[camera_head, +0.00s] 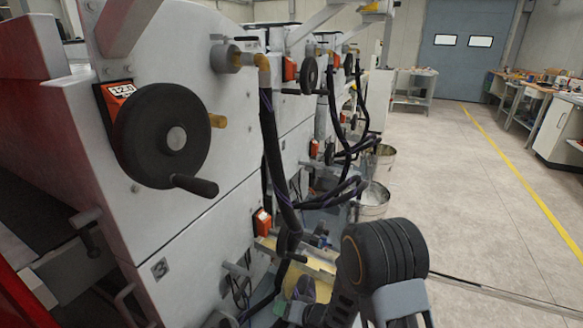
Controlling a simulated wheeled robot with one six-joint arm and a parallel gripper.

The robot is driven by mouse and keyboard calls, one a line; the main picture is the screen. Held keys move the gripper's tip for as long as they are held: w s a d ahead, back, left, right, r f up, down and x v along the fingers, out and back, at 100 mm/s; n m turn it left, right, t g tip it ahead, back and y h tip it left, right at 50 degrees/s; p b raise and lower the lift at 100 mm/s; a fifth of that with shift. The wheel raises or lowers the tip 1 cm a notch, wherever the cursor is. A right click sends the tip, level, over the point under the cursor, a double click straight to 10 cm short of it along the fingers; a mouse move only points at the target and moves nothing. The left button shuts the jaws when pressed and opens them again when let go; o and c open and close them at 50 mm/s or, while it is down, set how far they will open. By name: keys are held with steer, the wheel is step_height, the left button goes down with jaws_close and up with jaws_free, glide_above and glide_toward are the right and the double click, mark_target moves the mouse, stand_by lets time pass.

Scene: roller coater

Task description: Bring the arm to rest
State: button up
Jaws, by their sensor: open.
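My arm (385,257) shows at the bottom centre as a thick black joint with a grey link below it. The arm bends down and to the left from that joint. My gripper (290,311) is at its far end, low in the picture beside the machine's lower side. It is small and partly cut off from clear view, but it looks open, and I see nothing held in it. I cannot tell whether it touches the machine parts around it.
The roller coater (215,75) fills the left, with a black handwheel (160,137) jutting out. Dark hoses (272,150) hang along its side. Metal buckets (373,201) stand on the floor beyond. The floor (470,200) to the right is clear up to workbenches (550,130).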

steer(key=d+r+n+g+h+p, duration=0.1)
steer(key=d+r+n+h+p, duration=0.1)
steer(key=d+h, duration=0.7)
steer(key=s+d+r+g+h+p, duration=0.1)
steer(key=s+d+r+g+p, duration=0.15)
steer(key=d+r, duration=0.4)
steer(key=s+d+r+p, duration=0.1)
steer(key=s+r+p, duration=0.2)
steer(key=r, duration=0.6)
steer(key=s+d+r+p, duration=0.1)
steer(key=s+r+p, duration=0.3)
steer(key=r, duration=0.5)
steer(key=s+r+m+p, duration=0.1)
steer(key=s+r+p, duration=0.2)
steer(key=r, duration=0.7)
steer(key=shift+s+d, duration=0.4)
steer(key=shift+s, duration=0.1)
steer(key=shift+a+t, duration=0.1)
steer(key=shift+t, duration=0.15)
